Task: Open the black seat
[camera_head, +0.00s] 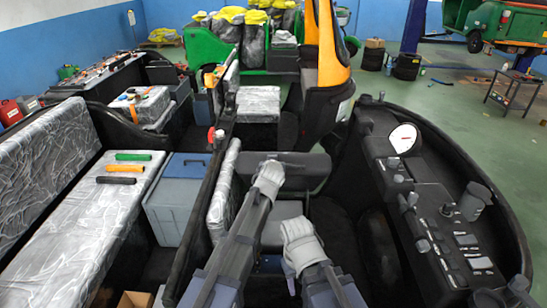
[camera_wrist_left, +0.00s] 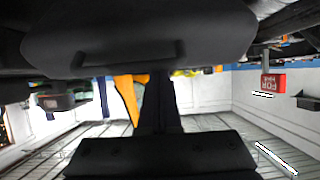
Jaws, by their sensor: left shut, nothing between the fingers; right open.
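The black seat (camera_head: 302,170) is a dark padded block behind the steering console in the head view, and I cannot tell from its edge whether it is raised. My left gripper (camera_head: 269,172) is shut and empty, and overlaps the seat's left part in the picture. My right gripper (camera_head: 297,228) is open and empty, nearer than the seat and lower in the picture. A grey base (camera_head: 283,211) shows below the seat, partly hidden by both grippers. In the left wrist view, a large dark padded shape with a slot (camera_wrist_left: 140,45) fills the top; I cannot tell whether it is the seat.
A black dashboard (camera_head: 440,210) with a white gauge stands at the right. At the left are a plastic-covered bench (camera_head: 90,225) with green, black and orange tools, and a grey-blue box (camera_head: 180,205). A dark partition frame (camera_head: 195,225) runs beside my left arm. Green floor (camera_head: 460,110) is open beyond.

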